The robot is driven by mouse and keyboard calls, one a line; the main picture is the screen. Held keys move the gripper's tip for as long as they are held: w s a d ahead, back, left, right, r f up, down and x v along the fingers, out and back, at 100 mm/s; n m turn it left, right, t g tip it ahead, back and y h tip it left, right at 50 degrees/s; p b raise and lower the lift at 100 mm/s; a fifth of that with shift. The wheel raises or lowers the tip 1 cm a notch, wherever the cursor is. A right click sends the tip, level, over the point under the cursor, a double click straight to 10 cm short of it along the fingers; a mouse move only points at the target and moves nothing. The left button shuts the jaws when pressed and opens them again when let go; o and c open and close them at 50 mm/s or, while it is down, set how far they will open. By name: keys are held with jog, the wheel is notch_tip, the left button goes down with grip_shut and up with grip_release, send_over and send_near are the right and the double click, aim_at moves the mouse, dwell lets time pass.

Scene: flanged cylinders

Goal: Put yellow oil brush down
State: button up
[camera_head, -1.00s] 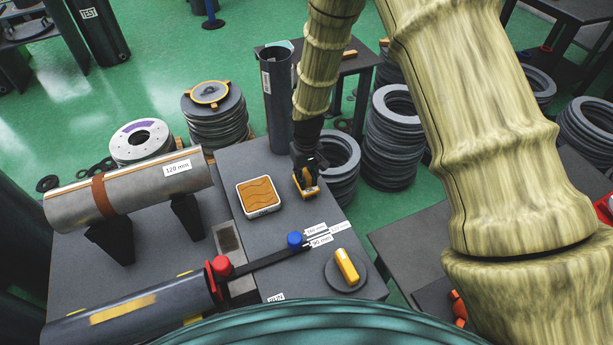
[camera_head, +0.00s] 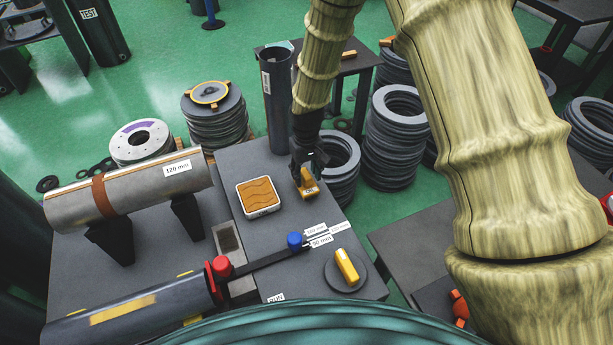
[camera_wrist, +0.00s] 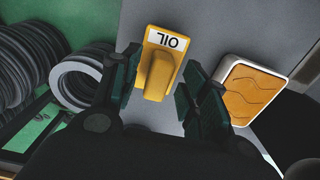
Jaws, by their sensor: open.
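The yellow oil brush (camera_head: 308,184) is at the far right edge of the grey table (camera_head: 210,262). In the wrist view the brush (camera_wrist: 158,68), with a white OIL label, lies between the two fingers. My gripper (camera_head: 305,163) is just above it in the head view. In the wrist view my gripper (camera_wrist: 155,90) is open, with a gap visible between each finger and the brush. The brush appears to rest on the table; its underside is hidden.
A white-rimmed block with an orange wavy top (camera_head: 259,197) lies left of the brush. A yellow knob on a round plate (camera_head: 346,267) is nearer. Bare table surrounds the block.

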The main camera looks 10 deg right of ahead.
aim_at(307, 175)
notch_tip(307, 175, up, 10)
dwell(0.5)
dwell(0.4)
